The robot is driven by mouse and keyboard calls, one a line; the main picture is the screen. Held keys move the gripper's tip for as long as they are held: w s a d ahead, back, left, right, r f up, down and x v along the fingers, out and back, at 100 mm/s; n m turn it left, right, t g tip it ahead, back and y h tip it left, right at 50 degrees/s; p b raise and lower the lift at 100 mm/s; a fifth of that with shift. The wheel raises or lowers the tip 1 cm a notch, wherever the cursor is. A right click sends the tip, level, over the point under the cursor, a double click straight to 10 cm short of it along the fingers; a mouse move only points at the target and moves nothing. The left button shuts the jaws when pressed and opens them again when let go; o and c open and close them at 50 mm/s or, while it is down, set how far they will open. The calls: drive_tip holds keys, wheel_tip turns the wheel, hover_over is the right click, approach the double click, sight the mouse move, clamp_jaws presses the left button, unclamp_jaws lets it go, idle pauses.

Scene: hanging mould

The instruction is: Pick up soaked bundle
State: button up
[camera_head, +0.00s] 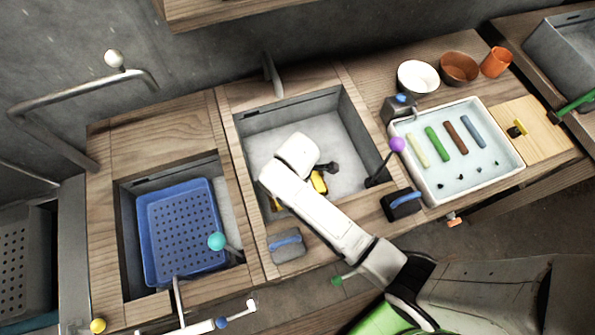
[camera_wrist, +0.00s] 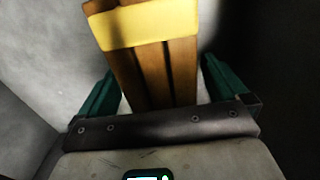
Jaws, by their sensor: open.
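The bundle (camera_wrist: 150,60), brown strips with a wide yellow band, fills the upper middle of the wrist view. My gripper (camera_wrist: 160,88) is open, with one green finger on each side of the bundle and gaps between. In the head view my gripper (camera_head: 322,172) is down inside the grey basin, beside a yellow piece (camera_head: 319,184) that looks like the bundle. My arm hides much of the basin floor.
The grey basin (camera_head: 350,125) has raised walls around my gripper. A blue perforated crate (camera_head: 205,190) sits in the left basin. A white tray (camera_head: 440,190) with coloured bars stands right. A purple-knobbed lever (camera_head: 397,145) rises at the basin's right edge.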

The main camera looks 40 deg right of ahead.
drive_tip(key=c, duration=1.3)
drive_tip(key=shift+r, duration=0.1)
